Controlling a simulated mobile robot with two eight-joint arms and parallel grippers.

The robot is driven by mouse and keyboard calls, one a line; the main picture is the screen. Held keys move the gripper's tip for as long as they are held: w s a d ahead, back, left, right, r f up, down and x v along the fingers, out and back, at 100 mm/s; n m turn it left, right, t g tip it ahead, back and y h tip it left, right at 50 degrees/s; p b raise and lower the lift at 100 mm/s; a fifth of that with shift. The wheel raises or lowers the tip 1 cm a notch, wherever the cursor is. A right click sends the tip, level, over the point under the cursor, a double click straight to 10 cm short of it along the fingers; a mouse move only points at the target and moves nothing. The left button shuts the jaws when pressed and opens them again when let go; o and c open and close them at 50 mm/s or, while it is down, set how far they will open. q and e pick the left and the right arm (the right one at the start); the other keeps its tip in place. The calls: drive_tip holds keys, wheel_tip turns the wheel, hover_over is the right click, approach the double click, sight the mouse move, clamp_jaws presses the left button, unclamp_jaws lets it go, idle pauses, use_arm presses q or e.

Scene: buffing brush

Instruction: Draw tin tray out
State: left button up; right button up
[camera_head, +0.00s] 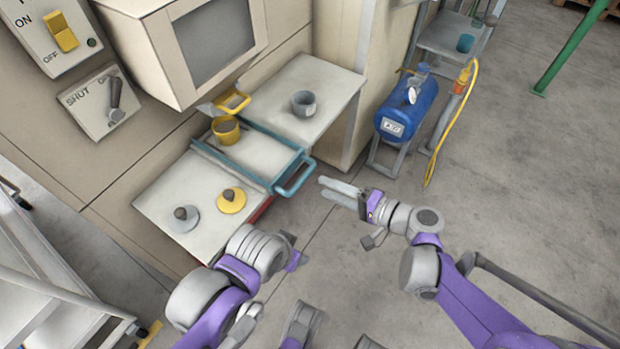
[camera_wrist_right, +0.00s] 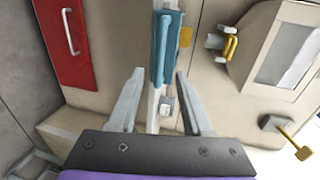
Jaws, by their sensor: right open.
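The tray (camera_head: 255,150) is a pale flat drawer with teal edges, set between pale work surfaces at the machine. Its teal bar handle (camera_head: 295,176) points toward my right gripper (camera_head: 326,190). That gripper is open and empty, a short gap to the right of the handle. In the right wrist view the teal handle (camera_wrist_right: 162,45) lies ahead, beyond the two spread fingers of the gripper (camera_wrist_right: 157,85). A yellow pot (camera_head: 226,130) stands at the tray's back-left end. My left gripper (camera_head: 290,250) is low in the middle, its fingers mostly hidden.
A grey pot (camera_head: 303,104) stands on the right surface. A grey lid (camera_head: 183,217) and a yellow lid (camera_head: 231,200) lie on the left surface. A blue tank (camera_head: 408,108) with a yellow hose stands at right. Open floor lies around my right gripper.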

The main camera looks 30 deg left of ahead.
sight(304, 176)
drive_tip(key=b+x, duration=0.1)
drive_tip(key=x, duration=0.7)
drive_tip(key=shift+w+a+f, duration=0.1)
clamp_jaws()
idle(1.2)
